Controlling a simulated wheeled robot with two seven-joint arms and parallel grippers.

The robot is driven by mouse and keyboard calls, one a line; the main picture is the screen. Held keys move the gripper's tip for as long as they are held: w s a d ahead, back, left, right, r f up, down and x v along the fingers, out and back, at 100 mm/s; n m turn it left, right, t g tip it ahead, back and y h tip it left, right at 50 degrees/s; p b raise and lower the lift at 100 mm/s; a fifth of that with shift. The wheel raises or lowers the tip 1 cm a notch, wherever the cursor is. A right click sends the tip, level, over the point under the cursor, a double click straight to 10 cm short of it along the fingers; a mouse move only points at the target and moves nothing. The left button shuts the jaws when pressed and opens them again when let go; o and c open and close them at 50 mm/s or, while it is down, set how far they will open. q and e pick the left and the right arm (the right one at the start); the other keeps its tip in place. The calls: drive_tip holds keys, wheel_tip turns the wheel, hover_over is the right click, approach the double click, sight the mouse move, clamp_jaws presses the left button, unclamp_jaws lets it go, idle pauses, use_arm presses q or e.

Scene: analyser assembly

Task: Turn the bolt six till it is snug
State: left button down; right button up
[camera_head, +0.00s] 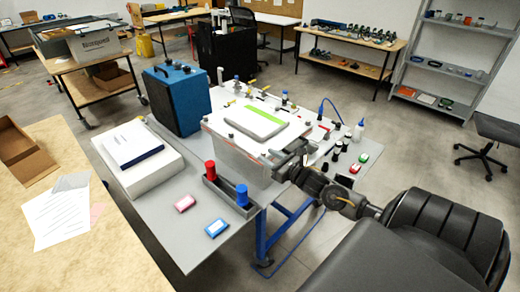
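A pale box-shaped analyser (228,148) stands on the grey table, with a flat grey lid panel (256,122) bearing a green strip on top. Small bolt-like fittings sit around its top, but I cannot tell which one is bolt six. My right gripper (270,160) reaches in from the right and is at the analyser's near right top edge. Its fingertips are too small to show whether they are open or shut, or touching a bolt. The gripper and wrist hide part of that corner. My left gripper is not in view.
A blue case (178,97) and a white box (135,148) stand left on the grey table (168,240). A grey holder with red (210,170) and blue (242,195) cylinders stands in front. Bottles and small parts crowd the right and back.

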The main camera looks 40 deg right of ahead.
sight(266, 155)
drive_tip(key=shift+w+a+p, duration=0.2)
drive_tip(key=shift+w+p, duration=0.35)
drive_tip(key=shift+w, duration=1.7)
clamp_jaws()
